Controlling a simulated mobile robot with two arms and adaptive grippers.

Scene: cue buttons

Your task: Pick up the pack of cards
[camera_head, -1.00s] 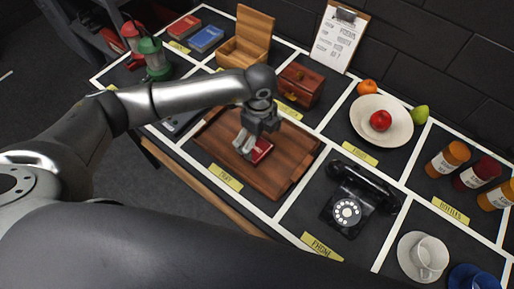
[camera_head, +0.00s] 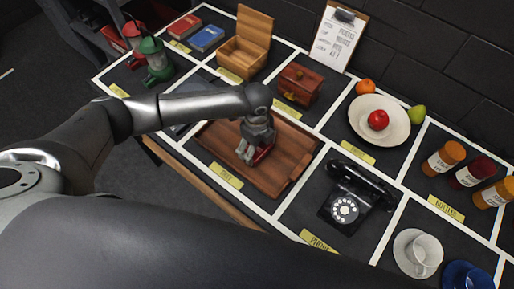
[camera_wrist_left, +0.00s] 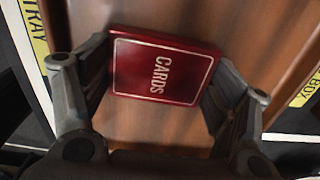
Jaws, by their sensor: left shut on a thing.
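The red pack of cards (camera_wrist_left: 160,70) lies between the two fingers of my left gripper (camera_wrist_left: 160,95) in the left wrist view, its "CARDS" face toward the camera. The fingers touch it on both sides and are shut on it. In the head view the left gripper (camera_head: 252,155) is over the brown wooden tray (camera_head: 283,165), and only a bit of the red pack (camera_head: 264,152) shows beside the fingers. I cannot tell whether the pack touches the tray. My right gripper is not in view.
A black telephone (camera_head: 352,195) stands right of the tray. A small wooden chest (camera_head: 299,84) and an open wooden box (camera_head: 243,48) stand behind it. A plate (camera_head: 395,123) with a red apple is at the back right. Lanterns (camera_head: 154,62) stand at the far left.

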